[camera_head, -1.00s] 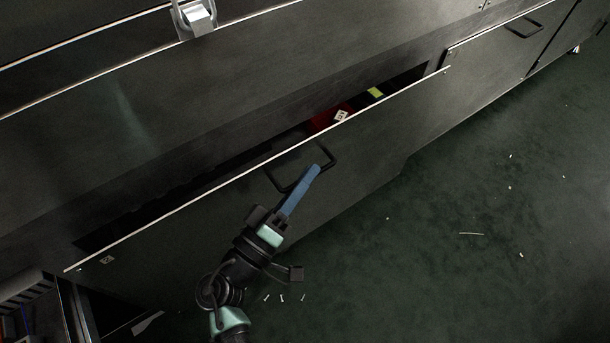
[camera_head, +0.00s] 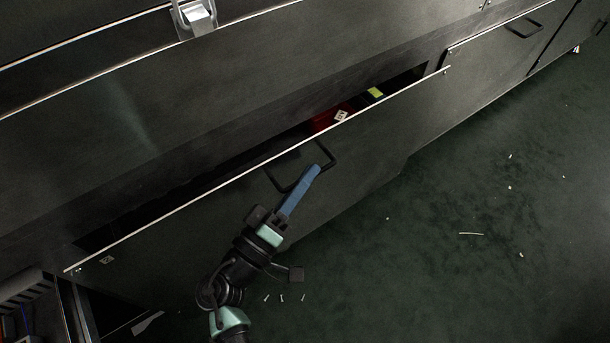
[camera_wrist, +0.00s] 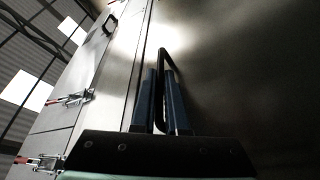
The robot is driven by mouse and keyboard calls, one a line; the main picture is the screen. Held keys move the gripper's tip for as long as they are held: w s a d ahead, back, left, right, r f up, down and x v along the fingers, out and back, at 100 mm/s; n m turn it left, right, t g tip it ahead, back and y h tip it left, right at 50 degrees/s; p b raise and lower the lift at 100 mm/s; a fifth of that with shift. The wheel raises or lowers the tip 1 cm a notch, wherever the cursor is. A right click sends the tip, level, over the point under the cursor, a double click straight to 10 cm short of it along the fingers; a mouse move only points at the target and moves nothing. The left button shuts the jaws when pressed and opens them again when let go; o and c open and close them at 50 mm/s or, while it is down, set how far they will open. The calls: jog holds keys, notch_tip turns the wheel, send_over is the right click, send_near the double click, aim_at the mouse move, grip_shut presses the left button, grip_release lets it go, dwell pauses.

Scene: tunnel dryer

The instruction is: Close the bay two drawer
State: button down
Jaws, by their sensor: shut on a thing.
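The drawer (camera_head: 370,152) is a wide dark metal front with a pale top edge, standing partly open from the cabinet. Its black bar handle (camera_head: 331,153) is in the middle of the front. My gripper (camera_head: 312,172) has blue fingers and is shut on that handle. In the wrist view the two fingers (camera_wrist: 162,85) lie on either side of the handle bar (camera_wrist: 162,60). Inside the drawer gap are a red thing (camera_head: 322,121) and a yellow-green thing (camera_head: 375,92). The rest of the drawer's inside is dark.
Another closed front with a black handle (camera_head: 524,30) is at the upper right. A metal latch (camera_head: 196,16) sits on the panel above. Open green floor (camera_head: 500,220) with small white scraps lies to the right. A grey ribbed thing (camera_head: 22,284) is at the lower left.

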jog(key=w+a+b, duration=0.2)
jog(key=w, duration=0.1)
jog(key=shift+a+f, duration=0.1)
jog(key=shift+f, duration=0.1)
jog(key=shift+w+a+r, duration=0.2)
jog(key=shift+w+a, duration=0.05)
jog(key=shift+a, duration=0.05)
jog(key=c, duration=0.9)
grip_release()
jog(key=shift+d, duration=0.1)
jog(key=p, duration=0.3)
send_near(290, 170)
jog(key=shift+s+a, duration=0.55)
jog(key=shift+a, duration=0.25)
